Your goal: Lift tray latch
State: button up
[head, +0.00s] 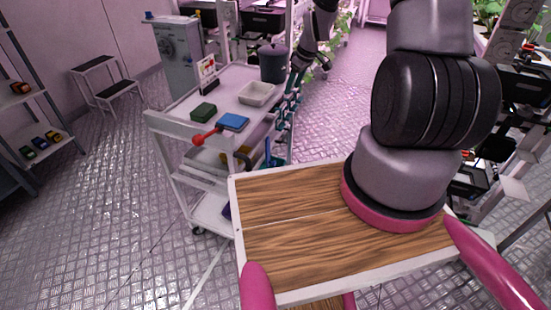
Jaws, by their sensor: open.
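My gripper (311,68), small and dark at the end of my grey arm, is at the top centre in the head view. It is open, but its fingertips are hard to make out. It is beside the right edge of a white trolley (181,109), near several teal fittings (283,112) along that side. I cannot tell which part is the tray latch. A red lever-like piece (205,136) with a rounded end shows at the trolley's front edge, well left of my gripper.
The trolley top holds a dark bin (273,64), a pale tub (256,94), a blue block (233,121) and a green block (203,111). Plant racks (341,25) stand behind. A step stool (106,83) is at left. Floor (345,105) right of the trolley is clear.

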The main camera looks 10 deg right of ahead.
notch_tip(320, 180, down, 16)
jog(key=s+a+n+y, duration=0.1)
jog(key=a+n, duration=0.1)
jog(key=n, duration=0.1)
send_near(275, 162)
jog(key=shift+g+y, duration=0.3)
jog(key=x, duration=0.9)
jog(key=shift+w+d+f, duration=0.1)
jog(key=shift+w+d, duration=0.15)
jog(key=shift+w, duration=0.05)
grip_shut()
